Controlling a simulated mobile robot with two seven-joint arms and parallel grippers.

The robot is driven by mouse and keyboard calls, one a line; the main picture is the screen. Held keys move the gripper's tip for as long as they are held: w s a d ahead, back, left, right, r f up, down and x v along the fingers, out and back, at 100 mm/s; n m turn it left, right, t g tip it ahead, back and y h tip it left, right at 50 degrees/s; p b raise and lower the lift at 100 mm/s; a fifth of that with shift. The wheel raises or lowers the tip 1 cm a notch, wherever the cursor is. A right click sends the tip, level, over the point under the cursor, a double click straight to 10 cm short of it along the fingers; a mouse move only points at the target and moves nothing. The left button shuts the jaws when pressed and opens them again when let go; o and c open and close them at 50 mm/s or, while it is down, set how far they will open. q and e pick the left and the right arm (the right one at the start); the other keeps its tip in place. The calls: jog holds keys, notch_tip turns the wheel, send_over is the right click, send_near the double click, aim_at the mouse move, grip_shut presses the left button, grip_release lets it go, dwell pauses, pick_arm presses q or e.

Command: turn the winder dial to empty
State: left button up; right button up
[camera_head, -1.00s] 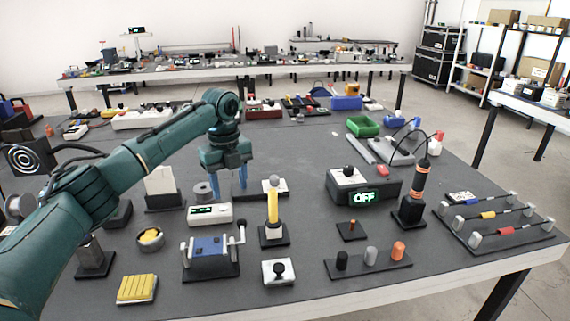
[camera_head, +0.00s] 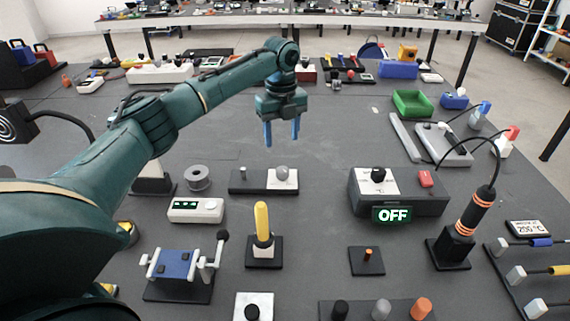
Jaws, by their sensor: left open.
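A white box with a green display and a small pale knob (camera_head: 211,205) on its right part stands left of the middle of the table, in front of a grey spool (camera_head: 198,177). It may be the winder dial; I see no readable label on it. A blue device with a hand crank (camera_head: 177,265) stands nearer to me. My left gripper (camera_head: 282,135) hangs open and empty, fingers down, well behind and to the right of the white box. My right gripper is not in view.
A box with a black knob and an OFF display (camera_head: 415,205) stands to the right. A plate with a grey ball (camera_head: 282,177) and a yellow handle (camera_head: 262,222) lie between. A soldering iron in a stand (camera_head: 463,225) is farther right.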

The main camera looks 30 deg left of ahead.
aim_at(282, 169)
pick_arm(q)
notch_tip(282, 169, down, 11)
jog(key=shift+r, duration=0.1)
jog(key=shift+c, duration=0.4)
jog(key=c, duration=0.9)
